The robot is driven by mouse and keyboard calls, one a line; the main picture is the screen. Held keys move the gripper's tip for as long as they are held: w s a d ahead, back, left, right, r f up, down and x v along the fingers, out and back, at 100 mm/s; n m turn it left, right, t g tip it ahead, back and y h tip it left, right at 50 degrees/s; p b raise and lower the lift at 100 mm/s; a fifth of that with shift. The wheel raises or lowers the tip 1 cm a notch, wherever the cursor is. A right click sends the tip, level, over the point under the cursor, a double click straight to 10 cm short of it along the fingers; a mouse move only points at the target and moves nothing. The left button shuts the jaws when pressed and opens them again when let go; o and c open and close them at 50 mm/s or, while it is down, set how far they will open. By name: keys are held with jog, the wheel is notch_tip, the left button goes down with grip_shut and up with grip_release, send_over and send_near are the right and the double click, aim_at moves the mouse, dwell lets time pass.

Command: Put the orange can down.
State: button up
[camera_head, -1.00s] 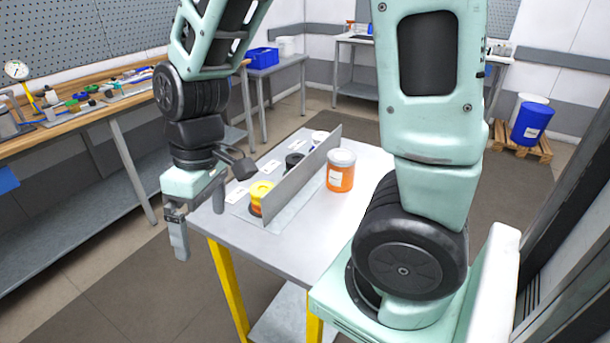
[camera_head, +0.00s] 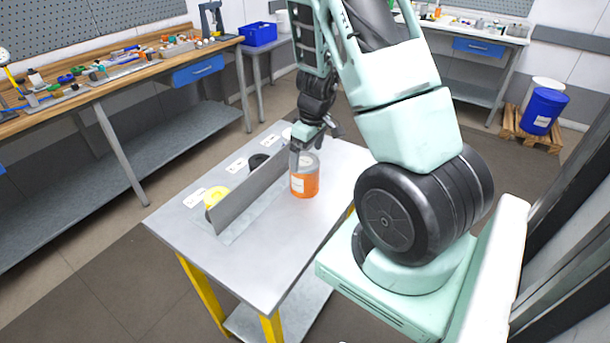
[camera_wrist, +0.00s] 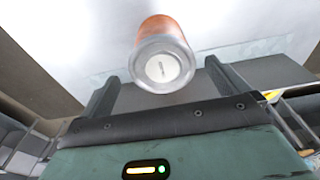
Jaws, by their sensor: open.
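The orange can (camera_head: 305,185) has a grey lid and a white label. It stands upright on the grey table (camera_head: 270,265), on the right side of the upright grey divider (camera_head: 245,190). My gripper (camera_head: 299,156) is at the can's top in the head view, partly in front of the lid. In the wrist view the can (camera_wrist: 163,50) shows its lid toward the camera, between and a little beyond the two fingers of my gripper (camera_wrist: 162,88). The fingers are spread, with gaps on both sides of the can. Any contact cannot be made out.
Left of the divider stand a yellow can (camera_head: 217,196), a black one (camera_head: 258,161) and a partly hidden white one (camera_head: 287,133), with white label cards beside them. The table's front right is clear. A workbench (camera_head: 110,85) with tools runs along the left wall.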

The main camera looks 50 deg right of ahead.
aim_at(304, 184)
jog(key=shift+w+a+f, duration=0.1)
jog(key=shift+w+f, duration=0.05)
jog(key=shift+f, duration=1.15)
jog(key=shift+w+f, duration=0.15)
jog(key=shift+f, duration=1.15)
jog(key=shift+w+a+f, duration=0.1)
jog(key=shift+w+f, duration=0.05)
jog(key=shift+f, duration=1.15)
jog(key=c, duration=1.4)
jog(key=shift+r, duration=0.15)
jog(key=shift+c, duration=0.5)
